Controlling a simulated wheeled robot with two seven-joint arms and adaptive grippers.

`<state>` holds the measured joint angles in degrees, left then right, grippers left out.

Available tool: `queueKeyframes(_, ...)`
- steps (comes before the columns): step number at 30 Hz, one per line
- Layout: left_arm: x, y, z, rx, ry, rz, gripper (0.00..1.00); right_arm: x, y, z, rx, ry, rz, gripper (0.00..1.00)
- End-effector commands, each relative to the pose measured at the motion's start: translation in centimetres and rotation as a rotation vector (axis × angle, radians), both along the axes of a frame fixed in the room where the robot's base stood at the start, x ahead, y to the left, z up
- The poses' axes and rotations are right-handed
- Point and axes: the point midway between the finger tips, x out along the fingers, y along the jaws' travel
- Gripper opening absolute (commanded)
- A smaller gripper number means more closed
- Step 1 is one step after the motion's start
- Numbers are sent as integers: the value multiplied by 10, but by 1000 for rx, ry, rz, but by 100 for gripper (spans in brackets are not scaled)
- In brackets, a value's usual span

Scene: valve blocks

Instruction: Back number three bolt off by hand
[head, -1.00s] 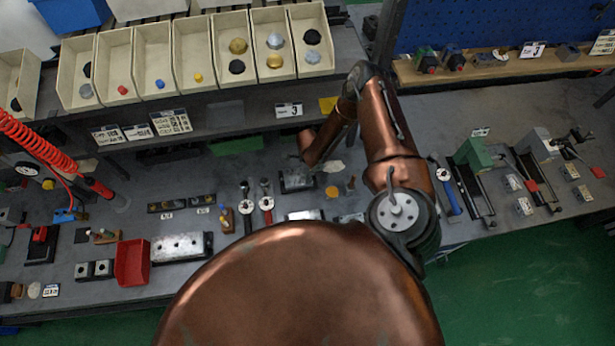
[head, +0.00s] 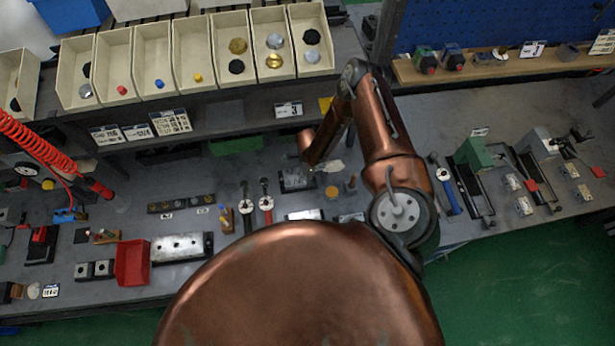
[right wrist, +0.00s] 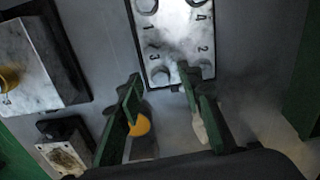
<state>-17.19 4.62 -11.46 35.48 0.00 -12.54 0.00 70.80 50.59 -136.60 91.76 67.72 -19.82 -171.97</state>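In the right wrist view a pale metal valve block (right wrist: 177,36) with painted numbers 1 to 4 lies ahead. The number three bolt (right wrist: 160,76) is a dark round head at the block's near left corner. The number two bolt (right wrist: 206,68) is to its right. My right gripper (right wrist: 159,73) is open, its green fingers apart. In the head view my copper right arm hides most of this gripper. My left gripper is not in view.
A yellow round piece (right wrist: 141,125) shows beside the left finger. Another metal block (right wrist: 35,62) stands left of it. In the head view, parts bins (head: 190,55) line the back, and a red bin (head: 132,263) stands front left. Tools lie on the grey bench.

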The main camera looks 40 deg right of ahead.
Motion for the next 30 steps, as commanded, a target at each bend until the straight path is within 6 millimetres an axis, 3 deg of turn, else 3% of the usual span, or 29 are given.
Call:
queueKeyframes(5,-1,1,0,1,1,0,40,2,0,14,0,-2,0,34)
queueKeyframes(18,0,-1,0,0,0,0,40,2,0,101,0,-2,2,34)
queueKeyframes(24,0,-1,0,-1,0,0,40,1,0,117,0,-1,1,34)
queueKeyframes(30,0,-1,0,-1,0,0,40,0,-1,120,-1,1,0,34)
